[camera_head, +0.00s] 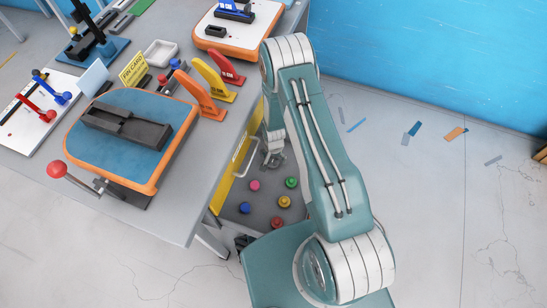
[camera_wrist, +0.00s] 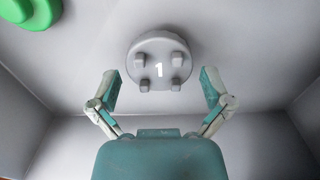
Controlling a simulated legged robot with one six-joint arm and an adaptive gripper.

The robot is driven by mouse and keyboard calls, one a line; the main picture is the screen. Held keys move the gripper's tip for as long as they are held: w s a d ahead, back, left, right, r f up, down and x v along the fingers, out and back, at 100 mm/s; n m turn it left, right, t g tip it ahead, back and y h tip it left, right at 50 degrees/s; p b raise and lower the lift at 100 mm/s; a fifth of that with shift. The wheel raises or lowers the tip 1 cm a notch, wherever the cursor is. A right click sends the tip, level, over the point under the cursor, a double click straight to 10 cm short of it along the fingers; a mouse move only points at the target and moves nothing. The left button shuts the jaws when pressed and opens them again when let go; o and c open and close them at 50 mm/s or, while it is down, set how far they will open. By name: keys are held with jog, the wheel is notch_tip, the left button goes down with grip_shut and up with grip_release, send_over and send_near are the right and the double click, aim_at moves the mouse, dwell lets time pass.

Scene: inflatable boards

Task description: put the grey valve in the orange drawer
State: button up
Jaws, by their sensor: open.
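The grey valve (camera_wrist: 160,62), round with small knobs and a white 1, lies on the grey floor of a walled space in the wrist view. My gripper (camera_wrist: 160,90) is open, its two fingers apart on either side of the picture below the valve, with nothing between them. In the head view my gripper (camera_head: 273,158) reaches down beside the table, and the grey valve cannot be made out there.
Several coloured valves lie in the grey space below my gripper, among them a green one (camera_head: 291,182) and a red one (camera_head: 277,223). The table (camera_head: 200,165) carries an orange-rimmed board (camera_head: 155,185).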

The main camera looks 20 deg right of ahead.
notch_tip(320, 180, up, 12)
notch_tip(320, 180, up, 15)
jog(key=n+t, duration=0.1)
jog(key=n, duration=0.1)
send_over(273, 158)
jog(key=s+r+n+t, duration=0.1)
jog(key=s+r+t, duration=0.15)
jog(key=r, duration=0.95)
jog(key=s+r+n+t, duration=0.2)
jog(key=s+r+n, duration=0.2)
jog(key=s+r, duration=1.1)
jog(key=s, duration=0.3)
jog(key=shift+s, duration=0.3)
